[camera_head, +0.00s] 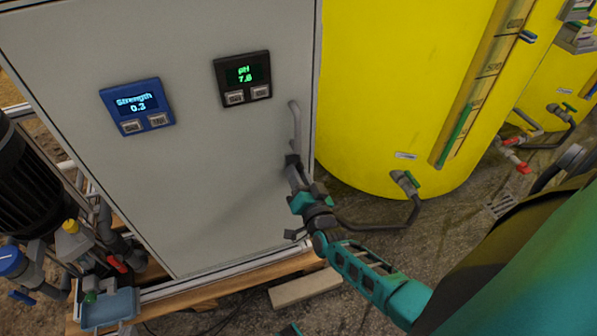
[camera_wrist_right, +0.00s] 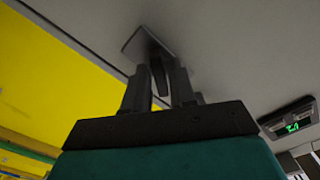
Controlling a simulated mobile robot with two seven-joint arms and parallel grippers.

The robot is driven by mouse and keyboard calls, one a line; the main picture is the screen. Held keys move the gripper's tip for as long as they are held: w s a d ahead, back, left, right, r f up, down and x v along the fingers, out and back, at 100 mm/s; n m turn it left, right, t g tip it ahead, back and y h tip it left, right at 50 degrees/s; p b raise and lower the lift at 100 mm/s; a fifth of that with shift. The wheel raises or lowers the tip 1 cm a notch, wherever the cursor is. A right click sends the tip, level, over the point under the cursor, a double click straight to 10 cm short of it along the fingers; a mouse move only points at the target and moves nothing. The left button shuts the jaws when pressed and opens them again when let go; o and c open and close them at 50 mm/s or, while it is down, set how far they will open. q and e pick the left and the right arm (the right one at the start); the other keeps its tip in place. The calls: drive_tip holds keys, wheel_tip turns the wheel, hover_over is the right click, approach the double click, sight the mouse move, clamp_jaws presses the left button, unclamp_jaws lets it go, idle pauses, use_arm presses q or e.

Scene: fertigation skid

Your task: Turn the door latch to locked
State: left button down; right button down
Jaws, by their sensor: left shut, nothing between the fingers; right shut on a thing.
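The door latch (camera_head: 295,122) is a grey upright handle near the right edge of the pale cabinet door. My right gripper (camera_head: 292,162) reaches it from below, at the handle's lower end. In the right wrist view, the dark fingers of my right gripper (camera_wrist_right: 160,85) are shut on the narrow dark tab of the latch (camera_wrist_right: 150,47), with its plate against the door. The fingers partly hide the tab. The fingers of my left gripper do not show; only a small teal piece appears at the bottom edge of the head view.
The cabinet door (camera_head: 200,180) carries a blue Strength display (camera_head: 137,106) and a black pH display (camera_head: 242,78). A large yellow tank (camera_head: 390,80) stands close on the right, with a valve and hose low down. A dark pump (camera_head: 35,185) and pipes stand at left.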

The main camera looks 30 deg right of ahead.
drive_tip(key=shift+n+p, duration=0.9)
drive_tip(key=shift+n, duration=2.6)
drive_tip(key=c, duration=1.2)
unclamp_jaws()
drive_tip(key=shift+o, duration=0.2)
drive_tip(key=p+v, duration=0.2)
drive_tip(key=v, duration=1.1)
drive_tip(key=shift+p, duration=0.3)
